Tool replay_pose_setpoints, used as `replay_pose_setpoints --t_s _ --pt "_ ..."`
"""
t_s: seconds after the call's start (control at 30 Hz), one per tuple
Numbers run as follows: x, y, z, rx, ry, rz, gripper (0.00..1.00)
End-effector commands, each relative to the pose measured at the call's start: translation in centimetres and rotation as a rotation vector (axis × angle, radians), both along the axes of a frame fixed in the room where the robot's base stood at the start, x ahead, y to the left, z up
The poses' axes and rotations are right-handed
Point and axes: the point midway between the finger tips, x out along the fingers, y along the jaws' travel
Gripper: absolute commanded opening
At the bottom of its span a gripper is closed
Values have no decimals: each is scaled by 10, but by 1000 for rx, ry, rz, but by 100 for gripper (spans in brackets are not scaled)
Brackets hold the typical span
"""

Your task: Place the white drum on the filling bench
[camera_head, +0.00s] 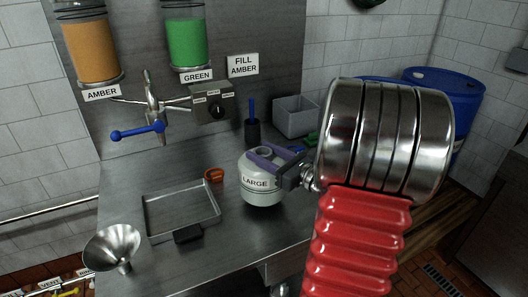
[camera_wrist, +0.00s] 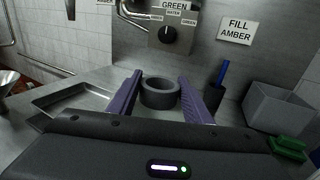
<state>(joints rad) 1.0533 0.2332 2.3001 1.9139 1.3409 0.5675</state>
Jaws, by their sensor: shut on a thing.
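The white drum (camera_head: 261,186), labelled LARGE, is upright over the steel filling bench (camera_head: 222,249), right of the shallow tray. I cannot tell whether its base touches the bench. My gripper (camera_head: 266,154) has its purple fingers on either side of the drum's neck and is shut on it. In the wrist view, the round grey neck of the drum (camera_wrist: 160,93) shows between the two fingers of my gripper (camera_wrist: 160,84); the body of the drum is hidden below my gripper's housing.
A tray (camera_head: 181,211), a funnel (camera_head: 112,246) and an orange ring (camera_head: 214,175) are on the bench. A dark cup with a blue tool (camera_head: 252,131) and a grey bin (camera_head: 295,117) stand behind. A blue-handled valve (camera_head: 138,131) hangs above the tray. Blue barrels (camera_head: 455,85) stand at right.

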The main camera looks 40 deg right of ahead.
Motion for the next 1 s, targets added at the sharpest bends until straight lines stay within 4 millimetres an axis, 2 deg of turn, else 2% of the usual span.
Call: replay_pose_setpoints --t_s 0.33,0.77,0.8,1.0 --pt "0 -1 -28 0 -5 -1 0" --pt "0 -1 -32 -1 -5 -2 0" --pt "0 0 -35 1 0 -2 46" --pt "0 0 -35 1 0 -2 60"
